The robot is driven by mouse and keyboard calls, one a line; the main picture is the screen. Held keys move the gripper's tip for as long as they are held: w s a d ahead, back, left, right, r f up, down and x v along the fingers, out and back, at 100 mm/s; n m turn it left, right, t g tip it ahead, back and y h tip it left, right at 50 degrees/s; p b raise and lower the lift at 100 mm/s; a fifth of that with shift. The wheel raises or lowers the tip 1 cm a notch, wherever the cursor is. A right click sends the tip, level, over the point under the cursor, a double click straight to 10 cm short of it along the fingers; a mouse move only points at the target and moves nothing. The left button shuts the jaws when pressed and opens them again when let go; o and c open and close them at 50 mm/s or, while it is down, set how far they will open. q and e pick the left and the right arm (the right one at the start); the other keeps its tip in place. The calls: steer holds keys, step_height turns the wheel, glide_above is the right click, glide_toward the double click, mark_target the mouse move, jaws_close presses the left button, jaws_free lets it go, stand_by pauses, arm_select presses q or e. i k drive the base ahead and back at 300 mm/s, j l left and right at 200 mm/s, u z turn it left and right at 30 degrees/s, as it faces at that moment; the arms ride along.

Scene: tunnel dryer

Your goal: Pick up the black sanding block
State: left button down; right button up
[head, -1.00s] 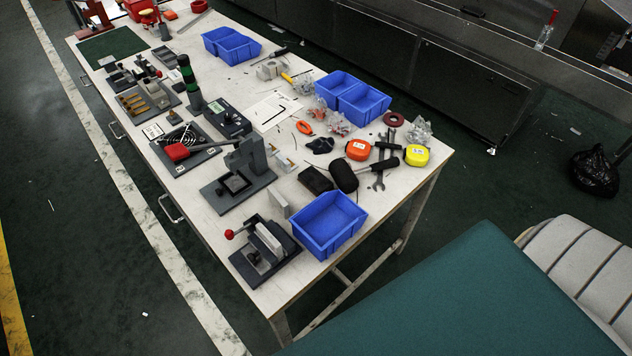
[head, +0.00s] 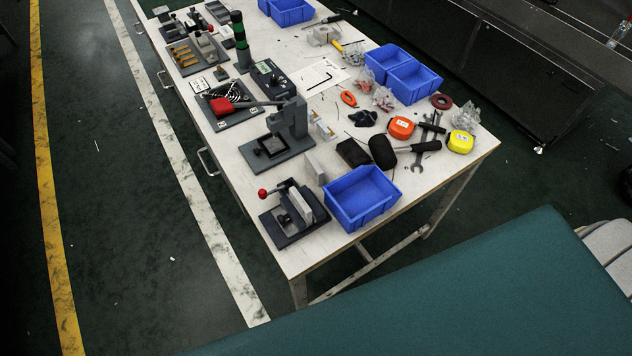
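The black sanding block appears to be the dark rectangular block (head: 352,152) on the near half of the white workbench (head: 262,186). It lies just left of the rounded black mallet head (head: 382,152), close to it or touching. A blue bin (head: 345,212) stands just in front of it, and a light grey block (head: 315,167) stands to its left. The top of the dark block is uncovered. Neither of my grippers is in the head view.
A clamp fixture with a red knob (head: 292,218) sits at the bench's near corner. Orange (head: 401,128) and yellow (head: 461,142) tape measures and wrenches lie to the right. A large teal surface (head: 450,290) fills the lower right. The floor left of the bench is clear.

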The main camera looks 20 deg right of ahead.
mark_target(350, 151)
steer(key=l, duration=0.65)
steer(key=k+l, duration=0.15)
steer(key=l, duration=0.5)
